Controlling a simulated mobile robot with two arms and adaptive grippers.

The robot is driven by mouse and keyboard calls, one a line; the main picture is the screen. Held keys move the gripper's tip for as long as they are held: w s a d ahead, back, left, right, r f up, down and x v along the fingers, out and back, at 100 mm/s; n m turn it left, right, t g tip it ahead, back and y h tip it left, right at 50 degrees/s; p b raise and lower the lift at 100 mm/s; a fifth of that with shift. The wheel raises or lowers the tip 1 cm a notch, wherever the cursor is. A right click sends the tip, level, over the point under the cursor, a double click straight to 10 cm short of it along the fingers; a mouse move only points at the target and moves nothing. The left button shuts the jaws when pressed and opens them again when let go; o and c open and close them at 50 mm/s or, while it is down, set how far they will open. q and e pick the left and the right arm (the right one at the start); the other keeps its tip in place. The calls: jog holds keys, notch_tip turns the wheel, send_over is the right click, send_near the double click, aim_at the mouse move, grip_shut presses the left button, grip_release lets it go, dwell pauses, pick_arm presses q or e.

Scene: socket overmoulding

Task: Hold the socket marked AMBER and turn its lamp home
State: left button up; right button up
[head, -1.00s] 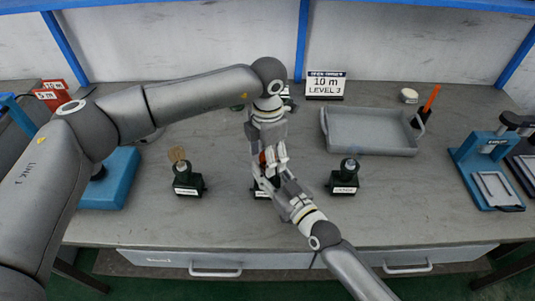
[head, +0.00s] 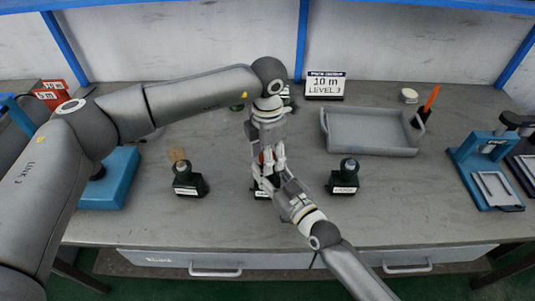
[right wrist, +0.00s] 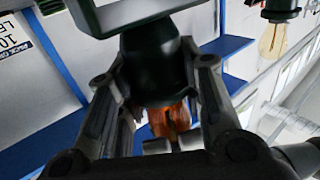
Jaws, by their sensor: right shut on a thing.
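The middle socket (head: 262,195) stands upright on the bench, mostly hidden by my grippers; its label cannot be read. In the right wrist view its dark body (right wrist: 152,65) shows inverted between my fingers. My right gripper (head: 268,174) reaches in from the front right and is shut on this socket. An orange lamp-like part (right wrist: 170,120) shows beyond the socket body. My left gripper (head: 266,152) points down from above at the lamp; its fingertips are hidden, so its grip is unclear.
A grey tray (head: 370,148) lies at the back right, near a sign (head: 325,86). Blue presses stand at the right (head: 488,175) and left (head: 115,180). My left arm spans the bench's left half. The front strip of bench is clear.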

pick_arm(q)
jog(key=shift+o, duration=0.4)
notch_tip(320, 180, up, 12)
dwell(0.4)
pick_arm(e)
jog(key=o, duration=1.2)
jog(key=shift+c, duration=0.2)
